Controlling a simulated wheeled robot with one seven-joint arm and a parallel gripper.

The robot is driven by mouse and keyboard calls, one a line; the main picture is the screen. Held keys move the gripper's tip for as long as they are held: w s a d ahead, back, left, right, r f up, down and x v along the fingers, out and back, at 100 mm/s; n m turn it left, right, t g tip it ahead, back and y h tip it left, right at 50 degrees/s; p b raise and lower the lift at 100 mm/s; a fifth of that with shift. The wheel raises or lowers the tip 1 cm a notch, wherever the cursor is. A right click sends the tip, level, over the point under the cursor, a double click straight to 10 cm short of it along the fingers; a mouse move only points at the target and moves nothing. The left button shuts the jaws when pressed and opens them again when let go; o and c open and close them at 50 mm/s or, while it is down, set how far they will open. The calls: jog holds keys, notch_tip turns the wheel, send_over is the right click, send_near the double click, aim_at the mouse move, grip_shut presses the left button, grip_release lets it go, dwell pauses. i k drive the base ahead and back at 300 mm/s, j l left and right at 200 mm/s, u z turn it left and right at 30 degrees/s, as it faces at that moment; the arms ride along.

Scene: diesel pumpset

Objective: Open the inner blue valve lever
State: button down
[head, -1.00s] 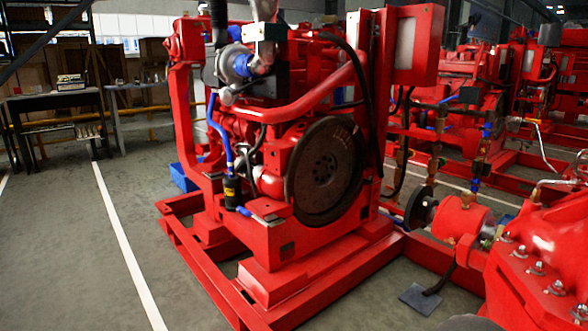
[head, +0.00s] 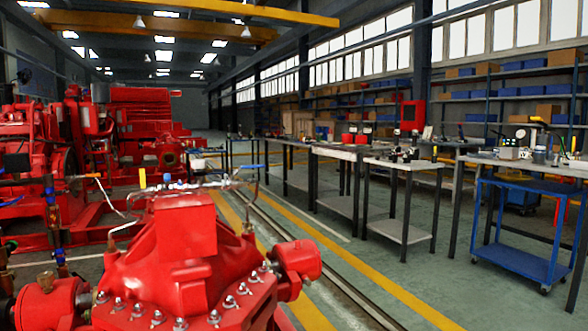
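Several small blue parts show in the head view, and I cannot tell which one is the inner valve lever. A thin blue lever (head: 250,167) sits on the small pipework above the red pump (head: 186,255) in the foreground. A blue lever (head: 10,202) shows at the left edge, beside a vertical pipe with blue fittings (head: 49,190). They are too small to tell whether any valve is open or shut. My gripper is not in view.
The red pump fills the lower left. Red engines (head: 30,140) stand behind it. On the right are workbenches (head: 400,166) and a blue trolley (head: 520,262). Green floor with yellow lines (head: 375,285) lies free between the pump and the benches.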

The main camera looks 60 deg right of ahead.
aim_at(167, 178)
jog(key=z, duration=1.2)
